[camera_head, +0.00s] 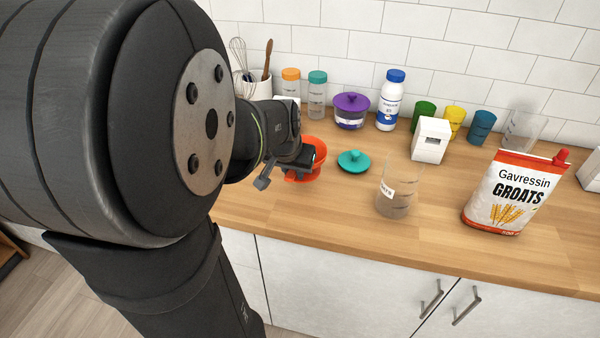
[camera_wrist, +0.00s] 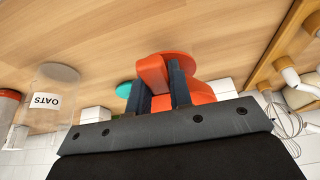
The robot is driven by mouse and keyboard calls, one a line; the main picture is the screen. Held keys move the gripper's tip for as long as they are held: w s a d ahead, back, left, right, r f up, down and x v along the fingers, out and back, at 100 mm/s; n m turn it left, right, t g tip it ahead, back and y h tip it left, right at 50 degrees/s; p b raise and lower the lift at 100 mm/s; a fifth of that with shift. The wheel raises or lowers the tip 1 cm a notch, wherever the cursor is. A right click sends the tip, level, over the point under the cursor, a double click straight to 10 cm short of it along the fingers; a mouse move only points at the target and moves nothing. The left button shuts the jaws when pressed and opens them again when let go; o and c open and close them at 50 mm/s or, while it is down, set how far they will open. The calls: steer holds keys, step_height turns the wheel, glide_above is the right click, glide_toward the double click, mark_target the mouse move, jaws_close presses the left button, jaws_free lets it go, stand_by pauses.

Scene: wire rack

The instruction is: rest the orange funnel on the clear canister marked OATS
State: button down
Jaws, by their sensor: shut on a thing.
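The orange funnel (camera_head: 318,152) is at the middle of the counter in the head view, partly hidden by my gripper (camera_head: 299,163). In the wrist view my gripper (camera_wrist: 159,88) is shut on the funnel (camera_wrist: 153,72), with orange between its two dark fingers. I cannot tell whether the funnel touches the counter. The clear canister (camera_head: 398,205) stands upright on the counter to the right of the funnel, apart from it. In the wrist view, the canister (camera_wrist: 52,80) is at the left, with its white OATS label readable. Its top looks open.
A teal lid (camera_head: 353,161) lies between funnel and canister. A GROATS bag (camera_head: 510,193) stands right of the canister, and a white box (camera_head: 430,140) behind it. A purple pot (camera_head: 350,112), a white bottle (camera_head: 390,102) and cups line the wall. Counter in front is clear.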

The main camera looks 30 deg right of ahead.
steer(key=shift+r, duration=2.2)
steer(key=s+d+r+m+g, duration=0.1)
steer(key=s+d+r+m, duration=0.2)
steer(key=s+d+r, duration=1.2)
steer(key=shift+s+d+h, duration=0.4)
steer(key=shift+s, duration=0.4)
step_height(320, 180, down, 6)
steer(key=shift+f, duration=1.9)
stand_by(0.8)
steer(key=c, duration=1.2)
jaws_free()
